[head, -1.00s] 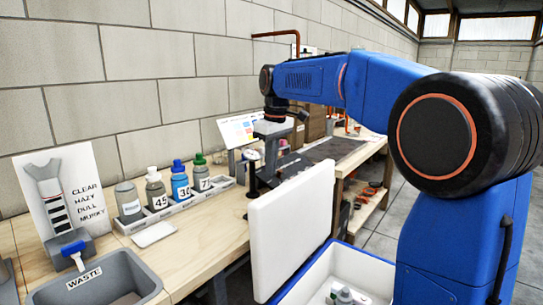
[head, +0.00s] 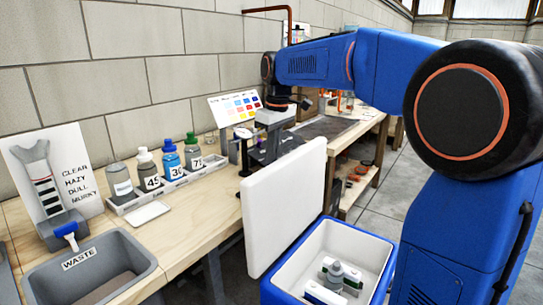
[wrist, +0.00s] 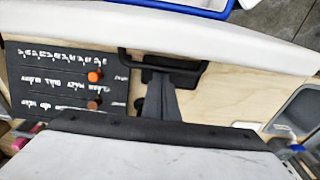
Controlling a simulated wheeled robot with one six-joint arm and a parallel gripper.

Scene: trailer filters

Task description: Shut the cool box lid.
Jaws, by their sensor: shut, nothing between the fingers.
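The cool box (head: 375,275) stands on the floor at the lower right of the head view, blue outside and white inside. Its white lid (head: 283,210) stands open, about upright, along the box's left side. The lid's edge crosses the top of the wrist view (wrist: 180,25), with a blue rim beyond it. My gripper (wrist: 160,85) is shut and empty, pointing down over the bench on the outer side of the lid. In the head view it is behind the lid's far end. I cannot tell whether it touches the lid.
A small bottle (head: 336,277) and cartons lie inside the box. The wooden bench (head: 200,225) carries a waste tub (head: 140,255), a rack of bottles and a colour chart (head: 237,106). A dark lettered board (wrist: 65,85) lies beside my gripper. Grey floor is open at right.

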